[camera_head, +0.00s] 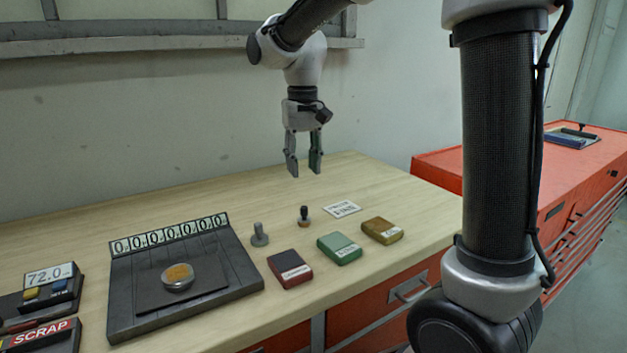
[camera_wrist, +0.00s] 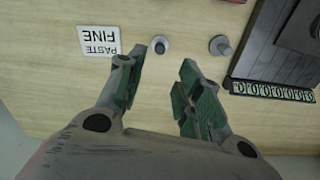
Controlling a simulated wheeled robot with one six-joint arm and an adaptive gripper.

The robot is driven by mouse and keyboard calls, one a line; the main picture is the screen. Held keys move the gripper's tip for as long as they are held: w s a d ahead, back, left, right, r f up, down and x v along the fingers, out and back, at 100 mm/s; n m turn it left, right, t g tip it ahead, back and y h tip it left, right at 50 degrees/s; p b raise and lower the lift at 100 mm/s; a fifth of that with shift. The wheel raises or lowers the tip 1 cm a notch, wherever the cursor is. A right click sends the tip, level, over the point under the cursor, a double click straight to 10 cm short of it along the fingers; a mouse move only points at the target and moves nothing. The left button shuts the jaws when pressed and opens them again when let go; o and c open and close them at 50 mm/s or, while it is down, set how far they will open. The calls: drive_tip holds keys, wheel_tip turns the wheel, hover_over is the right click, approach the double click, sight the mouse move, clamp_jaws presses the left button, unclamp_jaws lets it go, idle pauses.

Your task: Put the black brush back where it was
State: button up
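A small upright piece with a black knob and a brownish base (camera_head: 304,216) stands on the wooden bench; it is the likeliest black brush, but I cannot be sure. In the wrist view it appears as a dark round top (camera_wrist: 160,46). My gripper (camera_head: 304,168) is open and empty, pointing down well above the bench and behind this piece in the head view. In the wrist view my gripper's fingers (camera_wrist: 163,75) are spread apart, with nothing between them. A white card reading "PASTE FINE" (camera_head: 342,209) lies beside the piece; it also shows in the wrist view (camera_wrist: 98,40).
A grey peg-like piece (camera_head: 260,236) stands to the left. Dark red (camera_head: 290,270), green (camera_head: 339,249) and yellow-brown (camera_head: 382,231) blocks lie in front. A dark tray with a counter (camera_head: 230,271) holds a round dish (camera_head: 178,277). The bench's back is clear.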

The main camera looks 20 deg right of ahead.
drive_tip(key=s+d+t, duration=0.2)
drive_tip(key=s+d, duration=0.5)
drive_tip(key=s, duration=0.4)
drive_tip(key=s+d+t, duration=0.2)
drive_tip(key=s+d, duration=0.6)
drive_tip(key=s, duration=0.4)
drive_tip(key=shift+r, duration=0.15)
